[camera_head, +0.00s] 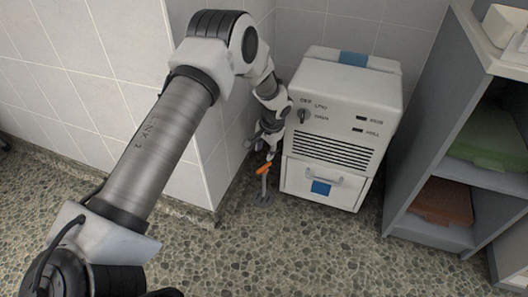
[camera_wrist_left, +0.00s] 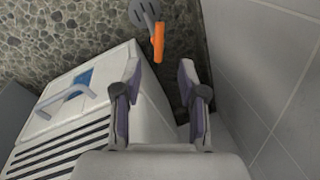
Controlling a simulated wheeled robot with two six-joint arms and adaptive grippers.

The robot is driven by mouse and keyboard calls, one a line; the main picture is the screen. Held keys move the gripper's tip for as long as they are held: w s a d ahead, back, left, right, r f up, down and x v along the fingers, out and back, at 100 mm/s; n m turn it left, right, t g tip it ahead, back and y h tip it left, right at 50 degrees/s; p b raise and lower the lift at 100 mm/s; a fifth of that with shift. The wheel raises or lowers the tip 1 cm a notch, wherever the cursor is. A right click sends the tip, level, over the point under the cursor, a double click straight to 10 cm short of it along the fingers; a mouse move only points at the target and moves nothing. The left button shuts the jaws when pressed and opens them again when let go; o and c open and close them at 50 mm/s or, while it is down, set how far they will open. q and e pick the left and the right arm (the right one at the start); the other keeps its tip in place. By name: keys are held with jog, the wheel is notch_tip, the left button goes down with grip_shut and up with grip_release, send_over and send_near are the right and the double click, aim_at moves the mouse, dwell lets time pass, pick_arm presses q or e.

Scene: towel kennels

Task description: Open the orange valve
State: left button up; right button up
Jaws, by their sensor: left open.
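The orange valve handle (camera_head: 264,170) stands low near the floor, in the gap between the tiled wall corner and the white machine. In the left wrist view the orange handle (camera_wrist_left: 158,42) shows at the top, with a grey round base plate (camera_wrist_left: 143,12) beside it on the floor. My left gripper (camera_head: 268,150) reaches down just above the handle. In the left wrist view its two fingers (camera_wrist_left: 160,82) are apart and empty, and the handle lies beyond the fingertips, not between them. My right gripper is not in view.
The white machine (camera_head: 338,103) with a knob, vents and a drawer handle (camera_head: 323,177) stands close right of the gripper. A tiled wall (camera_head: 190,150) is close on the left. A grey shelf (camera_head: 405,165) with folded towels stands at the right. The pebbled floor in front is clear.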

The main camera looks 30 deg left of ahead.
aim_at(262, 169)
pick_arm(q)
jog(key=f+b, duration=0.1)
jog(key=f, duration=0.2)
jog(key=a+f+b, duration=0.1)
jog(key=f+b, duration=0.1)
jog(key=f, duration=0.2)
jog(key=w+a+f+b, duration=0.1)
jog(key=f+b, duration=0.1)
jog(key=f, duration=0.2)
jog(key=shift+r, duration=0.1)
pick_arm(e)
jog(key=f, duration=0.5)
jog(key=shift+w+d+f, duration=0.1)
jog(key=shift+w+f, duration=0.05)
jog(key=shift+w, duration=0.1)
pick_arm(q)
jog(key=shift+d, duration=0.1)
grip_shut()
